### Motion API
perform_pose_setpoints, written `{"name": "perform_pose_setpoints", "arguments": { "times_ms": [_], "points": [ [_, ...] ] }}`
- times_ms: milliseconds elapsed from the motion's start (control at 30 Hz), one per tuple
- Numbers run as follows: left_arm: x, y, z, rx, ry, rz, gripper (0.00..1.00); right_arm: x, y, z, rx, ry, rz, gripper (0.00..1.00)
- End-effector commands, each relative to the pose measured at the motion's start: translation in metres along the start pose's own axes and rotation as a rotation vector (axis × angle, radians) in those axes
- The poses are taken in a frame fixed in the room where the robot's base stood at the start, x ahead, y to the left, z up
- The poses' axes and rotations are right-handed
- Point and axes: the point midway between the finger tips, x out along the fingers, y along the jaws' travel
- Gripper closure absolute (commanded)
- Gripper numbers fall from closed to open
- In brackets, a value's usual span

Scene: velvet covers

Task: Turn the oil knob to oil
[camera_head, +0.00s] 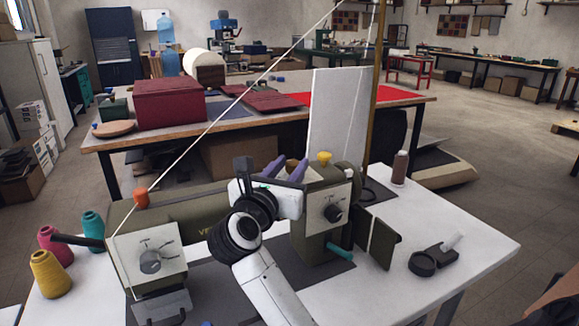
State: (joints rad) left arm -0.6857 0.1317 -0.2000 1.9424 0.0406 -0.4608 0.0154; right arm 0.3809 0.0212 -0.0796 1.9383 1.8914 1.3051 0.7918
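An olive-green sewing machine (205,232) stands on the white table. Its left housing has a grey round knob (150,262) on a pale plate. Its right housing has a dark round knob (333,213) on a similar plate. The markings around both knobs are too small to read, so I cannot tell which is the oil knob. My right arm rises from the bottom middle, in front of the machine. My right gripper (288,166) has purple fingers, which look apart and empty, left of the yellow cap (324,158) and away from both knobs. My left gripper is not in view.
Yellow (51,274), pink and teal thread cones stand at the left. A brown spool (399,168) and a dark ring-shaped tool (423,263) are at the right. An open flap (382,242) juts from the right housing.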

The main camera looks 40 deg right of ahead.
Motion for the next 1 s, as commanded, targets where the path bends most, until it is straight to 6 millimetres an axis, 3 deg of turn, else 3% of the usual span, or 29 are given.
{"name": "perform_pose_setpoints", "arguments": {
  "times_ms": [33, 167, 567, 833, 1000],
  "points": [
    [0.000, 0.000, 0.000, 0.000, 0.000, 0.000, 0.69, 0.000, 0.000, 0.000, 0.000, 0.000, 0.000, 0.78],
    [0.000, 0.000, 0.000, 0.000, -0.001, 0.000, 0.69, 0.000, 0.000, 0.000, 0.000, 0.000, 0.000, 0.98],
    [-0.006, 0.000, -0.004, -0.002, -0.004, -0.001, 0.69, -0.001, -0.003, 0.001, -0.001, 0.002, 0.083, 0.98],
    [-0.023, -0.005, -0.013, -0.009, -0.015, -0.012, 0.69, 0.000, -0.008, 0.005, -0.005, 0.002, 0.288, 0.98],
    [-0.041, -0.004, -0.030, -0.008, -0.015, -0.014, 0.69, 0.002, -0.012, 0.006, -0.011, 0.001, 0.450, 0.98]
  ]
}}
